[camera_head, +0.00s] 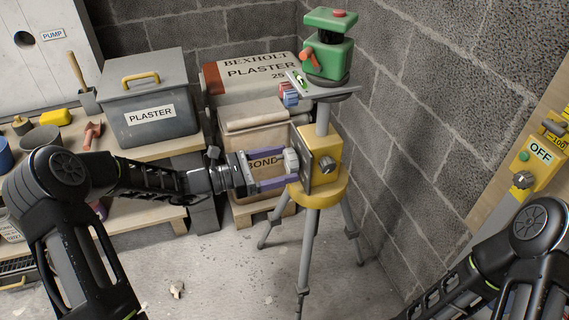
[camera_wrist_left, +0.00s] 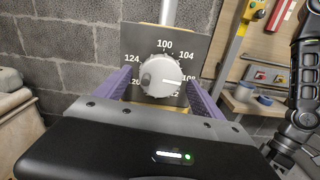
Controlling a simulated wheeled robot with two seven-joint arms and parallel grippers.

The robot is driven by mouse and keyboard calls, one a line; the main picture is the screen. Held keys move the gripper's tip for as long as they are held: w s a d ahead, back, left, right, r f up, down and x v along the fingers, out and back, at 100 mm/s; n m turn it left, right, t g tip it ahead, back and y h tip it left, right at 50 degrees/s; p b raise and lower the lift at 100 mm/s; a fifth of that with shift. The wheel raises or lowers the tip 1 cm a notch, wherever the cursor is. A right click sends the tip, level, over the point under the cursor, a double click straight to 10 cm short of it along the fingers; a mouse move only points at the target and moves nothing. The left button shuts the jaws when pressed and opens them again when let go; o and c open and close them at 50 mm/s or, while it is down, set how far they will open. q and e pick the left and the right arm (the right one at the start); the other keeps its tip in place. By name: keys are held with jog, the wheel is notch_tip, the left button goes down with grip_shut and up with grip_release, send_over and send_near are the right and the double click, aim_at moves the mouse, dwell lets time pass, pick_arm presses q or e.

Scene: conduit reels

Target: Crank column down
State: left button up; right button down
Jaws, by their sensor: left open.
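A grey tripod with a yellow head (camera_head: 323,190) stands by the block wall, its grey column (camera_head: 322,118) rising to a tilted plate that carries a green instrument (camera_head: 329,52). On the side of the yellow head is a dark dial plate with a pale round crank knob (camera_head: 291,161). In the left wrist view the knob (camera_wrist_left: 160,77) sits within a ring of numbers, its white mark towards 108. My left gripper (camera_head: 281,168) is open, its purple fingers on either side of the knob; contact cannot be told. My right gripper is out of view.
A grey plaster box (camera_head: 150,100) stands on the wooden bench at left. A plaster sack (camera_head: 255,75) and a bond box (camera_head: 262,135) are behind the tripod. A yellow switch box (camera_head: 537,156) is at right. Floor in front of the tripod is mostly clear.

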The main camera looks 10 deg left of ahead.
pick_arm(q)
jog(key=shift+w+d, duration=0.3)
jog(key=shift+d, duration=0.15)
jog(key=shift+c, duration=0.2)
jog(key=c, duration=1.3)
